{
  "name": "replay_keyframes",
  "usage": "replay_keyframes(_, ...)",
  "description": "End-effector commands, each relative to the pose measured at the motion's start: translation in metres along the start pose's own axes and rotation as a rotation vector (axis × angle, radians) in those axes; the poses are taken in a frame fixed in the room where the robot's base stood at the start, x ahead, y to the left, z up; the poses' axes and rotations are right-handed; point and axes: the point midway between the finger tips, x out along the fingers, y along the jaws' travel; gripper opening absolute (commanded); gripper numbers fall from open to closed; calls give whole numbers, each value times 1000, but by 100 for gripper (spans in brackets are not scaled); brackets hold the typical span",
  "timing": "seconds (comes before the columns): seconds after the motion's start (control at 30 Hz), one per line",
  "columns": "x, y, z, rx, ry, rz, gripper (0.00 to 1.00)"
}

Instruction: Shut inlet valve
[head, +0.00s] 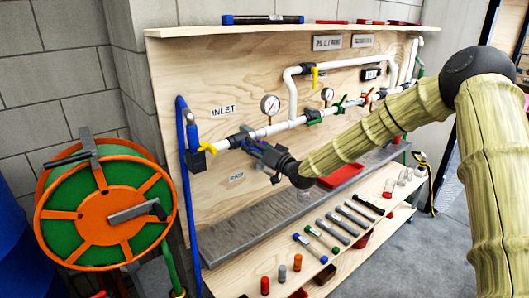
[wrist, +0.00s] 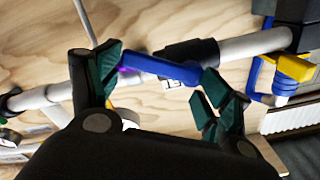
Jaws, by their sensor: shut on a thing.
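A white pipe (head: 270,129) runs along the wooden panel, below an INLET label (head: 223,110). In the wrist view, a blue valve handle (wrist: 160,68) lies in front of the pipe (wrist: 255,43), beside a black fitting (wrist: 188,56). My gripper (wrist: 160,80) has one teal fingertip at each end of this handle and is shut on it. The handle is at a slight angle to the pipe. In the head view, my gripper (head: 265,153) is at the pipe's left part, below it; the handle is hard to make out there.
A yellow valve handle (head: 208,148) and blue hose (head: 188,180) are just left of my gripper. Gauges (head: 270,105), a yellow lever (head: 314,77) and a green lever (head: 314,116) sit to the right. A grey tray (head: 235,232) and shelf with filters lie below; an orange hose reel (head: 105,212) stands left.

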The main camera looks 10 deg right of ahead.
Motion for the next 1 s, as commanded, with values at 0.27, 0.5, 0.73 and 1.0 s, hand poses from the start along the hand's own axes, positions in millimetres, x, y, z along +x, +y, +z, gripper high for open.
replay_keyframes(0.27, 0, 5, 11, 268, 6, 1, 35)
replay_keyframes(0.5, 0, 4, 20, 495, 5, 0, 35)
replay_keyframes(0.73, 0, 2, 26, 705, 6, 1, 35)
replay_keyframes(1.0, 0, -3, 32, 898, 5, 0, 35)
